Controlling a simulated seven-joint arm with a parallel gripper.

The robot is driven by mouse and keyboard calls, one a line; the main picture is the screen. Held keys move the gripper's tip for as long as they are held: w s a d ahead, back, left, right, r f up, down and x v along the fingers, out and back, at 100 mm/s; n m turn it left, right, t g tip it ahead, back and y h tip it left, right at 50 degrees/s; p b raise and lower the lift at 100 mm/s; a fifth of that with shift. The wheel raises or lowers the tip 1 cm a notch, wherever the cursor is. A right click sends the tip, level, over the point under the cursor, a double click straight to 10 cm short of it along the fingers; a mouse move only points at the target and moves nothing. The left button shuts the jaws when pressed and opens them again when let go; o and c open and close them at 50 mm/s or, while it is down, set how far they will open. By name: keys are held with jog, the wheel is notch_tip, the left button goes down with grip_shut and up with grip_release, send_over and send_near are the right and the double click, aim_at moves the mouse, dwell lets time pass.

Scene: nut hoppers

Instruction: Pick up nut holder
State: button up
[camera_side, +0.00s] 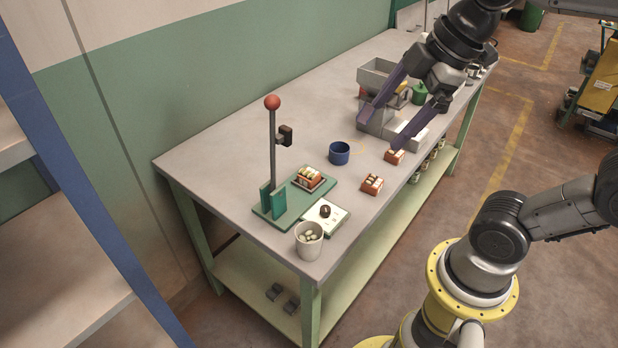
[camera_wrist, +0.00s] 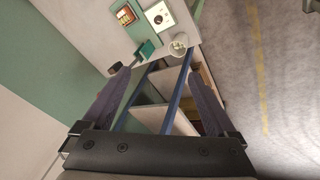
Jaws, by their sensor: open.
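Small orange-brown nut holders with pale contents show in the side view: one (camera_side: 372,184) near the table's front edge, another (camera_side: 394,157) behind it, and a third (camera_side: 308,179) on a green base. The holder on the base also shows at the top of the wrist view (camera_wrist: 126,15). My gripper (camera_side: 382,133) has its long purple fingers spread, with nothing seen between them. One fingertip appears close to the rear loose holder in the side view; I cannot tell whether they touch. In the wrist view my gripper (camera_wrist: 156,74) is open.
The green base (camera_side: 286,205) carries an upright post with a red ball (camera_side: 272,102). Beside it are a white plate (camera_side: 337,215) with a dark knob and a pale cup (camera_side: 309,246). A blue cup (camera_side: 339,153) and grey hopper (camera_side: 378,72) stand farther back. The table's left part is clear.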

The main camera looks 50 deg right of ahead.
jog(key=w+d+n+g+y, duration=0.1)
jog(key=w+n+g, duration=0.1)
jog(key=w+n, duration=0.5)
jog(key=n+g+y, duration=0.2)
send_over(309, 173)
jog(key=d, duration=0.2)
notch_tip(309, 173, down, 9)
jog(key=d+f+m, duration=0.2)
jog(key=d+f, duration=0.1)
jog(key=f, duration=0.5)
jog(key=shift+g, duration=0.4)
jog(key=x, duration=1.3)
grip_shut()
